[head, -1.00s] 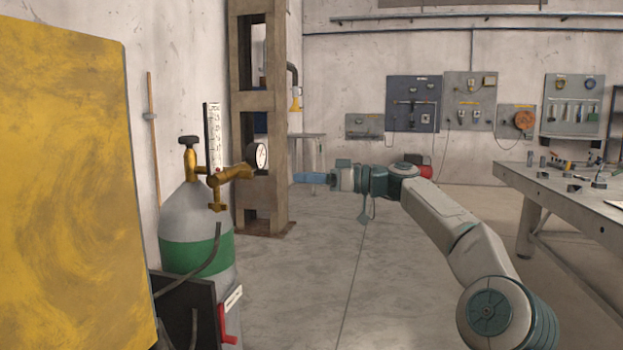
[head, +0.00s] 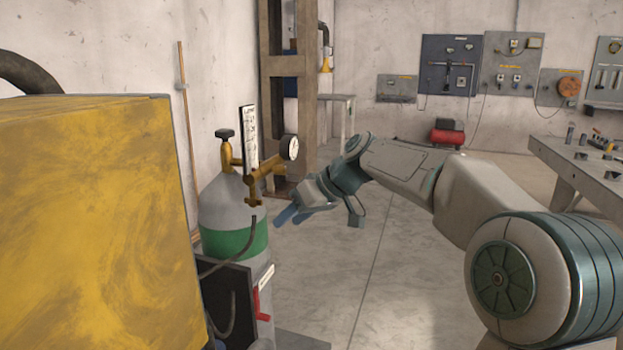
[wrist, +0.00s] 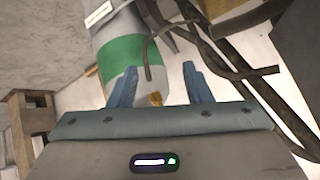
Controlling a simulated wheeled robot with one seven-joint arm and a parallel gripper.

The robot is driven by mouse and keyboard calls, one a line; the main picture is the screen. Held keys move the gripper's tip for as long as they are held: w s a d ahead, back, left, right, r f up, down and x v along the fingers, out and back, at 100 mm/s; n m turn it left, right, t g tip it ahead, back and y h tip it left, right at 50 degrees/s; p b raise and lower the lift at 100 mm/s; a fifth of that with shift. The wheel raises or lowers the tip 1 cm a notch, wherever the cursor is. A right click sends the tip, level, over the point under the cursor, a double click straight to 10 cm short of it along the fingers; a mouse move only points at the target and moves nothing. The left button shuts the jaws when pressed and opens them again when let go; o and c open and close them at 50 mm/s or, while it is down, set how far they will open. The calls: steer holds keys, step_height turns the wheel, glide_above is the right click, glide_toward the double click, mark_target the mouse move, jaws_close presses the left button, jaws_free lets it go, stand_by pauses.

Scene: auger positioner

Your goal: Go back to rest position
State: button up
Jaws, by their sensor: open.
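My gripper (head: 287,217) is at the end of my arm, just right of the gas cylinder in the head view, pointing left and down. In the wrist view its two blue fingers (wrist: 158,85) are spread apart with nothing held between them. The grey cylinder with a green band (head: 240,240) carries a brass valve and a round gauge (head: 289,147). It also shows in the wrist view (wrist: 120,52), beyond the fingers. Whether the fingers touch the cylinder cannot be told, but a gap appears in the head view.
A large yellow box (head: 90,220) fills the left. Dark hoses (wrist: 215,50) run close beyond the fingers in the wrist view. A rusty column (head: 285,65) stands behind the cylinder. A workbench (head: 580,165) is at the right. The floor (head: 400,265) between is clear.

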steer(key=s+d+r+m+h+p, duration=0.1)
steer(key=s+d+m+h+p, duration=0.1)
steer(key=s+d+p, duration=0.4)
steer(key=s+d+r+m+h+p, duration=0.1)
steer(key=s+d+m+h+p, duration=0.2)
steer(key=s, duration=1)
steer(key=s+d+r+m+h+p, duration=0.2)
steer(key=s+d+m+h+p, duration=0.1)
steer(key=s+d+p, duration=0.6)
steer(key=shift+s+d+m+p, duration=0.3)
steer(key=shift+s+m, duration=0.2)
steer(key=shift+s, duration=0.3)
steer(key=shift+c, duration=1)
steer(key=shift+a, duration=0.1)
